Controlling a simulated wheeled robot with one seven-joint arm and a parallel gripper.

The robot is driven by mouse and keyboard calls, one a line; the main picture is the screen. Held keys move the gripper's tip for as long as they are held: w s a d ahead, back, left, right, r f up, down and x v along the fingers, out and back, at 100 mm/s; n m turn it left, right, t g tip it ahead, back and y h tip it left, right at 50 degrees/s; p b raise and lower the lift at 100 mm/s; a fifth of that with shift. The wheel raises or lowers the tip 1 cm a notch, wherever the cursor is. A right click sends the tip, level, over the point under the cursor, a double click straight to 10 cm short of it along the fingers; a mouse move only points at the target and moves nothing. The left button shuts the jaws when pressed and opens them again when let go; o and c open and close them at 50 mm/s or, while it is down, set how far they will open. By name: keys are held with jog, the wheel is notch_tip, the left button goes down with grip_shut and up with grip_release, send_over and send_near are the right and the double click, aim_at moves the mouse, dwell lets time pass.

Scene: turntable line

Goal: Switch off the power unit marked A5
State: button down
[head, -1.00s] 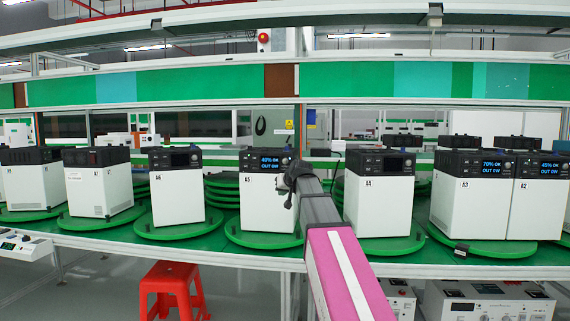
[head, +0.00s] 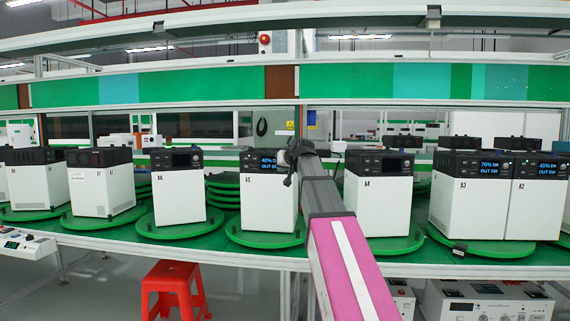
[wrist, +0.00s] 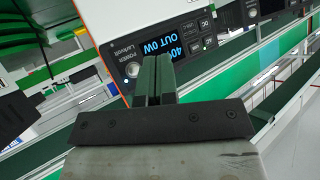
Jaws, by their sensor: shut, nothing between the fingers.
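The power unit marked A5 (head: 262,208) is a white box with a black top panel, upright on a green turntable (head: 265,239). Its lit display (head: 268,163) shows 40% and OUT 0W; the display also shows in the wrist view (wrist: 160,46). There, a round button (wrist: 132,69) beside the word POWER sits left of the fingertips. My gripper (wrist: 158,62) is shut and empty, its fingertips in front of the panel, over the lower part of the display. In the head view my gripper (head: 291,158) covers the right end of A5's panel. I cannot tell whether it touches.
Unit A6 (head: 178,200) stands left, its display dark. Unit A4 (head: 378,208) stands close right of my arm. A3 (head: 465,213) and A2 (head: 537,208) have lit displays. A red stool (head: 175,285) stands below the table edge.

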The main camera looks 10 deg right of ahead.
jog(key=w+d, duration=0.2)
jog(key=w, duration=0.6)
jog(key=shift+d, duration=0.3)
jog(key=shift+w, duration=0.1)
dwell(1.7)
jog(key=shift+w+d, duration=0.1)
jog(key=shift+w, duration=0.2)
jog(key=shift+w+d, duration=0.15)
jog(key=shift+w, duration=0.2)
dwell(0.7)
jog(key=shift+s, duration=0.1)
jog(key=shift+s+a, duration=0.25)
jog(key=shift+s, duration=0.4)
jog(key=s, duration=0.1)
jog(key=s+a, duration=0.1)
jog(key=s, duration=0.2)
jog(key=shift+s+a, duration=0.25)
jog(key=shift+s, duration=0.15)
